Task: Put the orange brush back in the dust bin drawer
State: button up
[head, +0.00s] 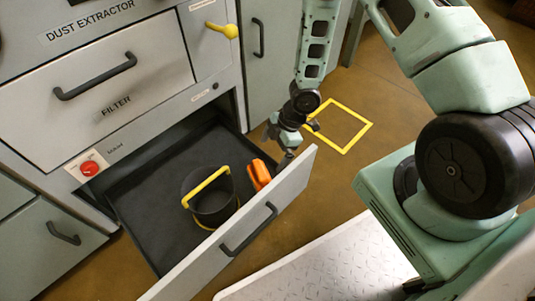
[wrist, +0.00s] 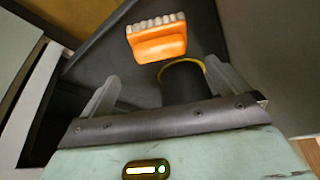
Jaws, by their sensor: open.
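The orange brush (head: 260,174) is inside the open dust bin drawer (head: 145,190), near its front right corner beside the bin. In the wrist view the brush (wrist: 158,45) shows an orange body with a row of pale bristles, beyond the fingertips and apart from them. My gripper (head: 288,155) is at the right end of the drawer, close to the brush, partly hidden by the drawer front. In the wrist view my gripper (wrist: 163,75) has its two fingers wide apart with nothing held between them.
A black bin (head: 212,203) with a yellow handle stands in the drawer left of the brush; it also shows in the wrist view (wrist: 184,82). The drawer front (head: 240,235) is a raised wall. The drawer floor left of the bin is clear. A yellow square (head: 338,127) marks the floor behind.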

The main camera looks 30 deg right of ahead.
jog(key=s+a+r+m+t+h, duration=0.1)
jog(key=a+r+m+h, duration=0.15)
jog(key=r, duration=0.85)
jog(key=a+r+m+h, duration=0.1)
jog(key=a+r+m, duration=0.15)
jog(key=r, duration=0.85)
jog(key=s+a+r+m, duration=0.2)
jog(key=s+r, duration=0.4)
jog(key=s, duration=0.3)
jog(key=s+a+r+m+g, duration=0.1)
jog(key=s+a+r+m, duration=0.1)
jog(key=s+r, duration=0.4)
jog(key=s+a+p, duration=0.1)
jog(key=s, duration=0.2)
jog(key=shift+a+r, duration=0.15)
jog(key=shift+a, duration=0.15)
jog(key=shift+s+h, duration=0.1)
jog(key=shift+h, duration=0.15)
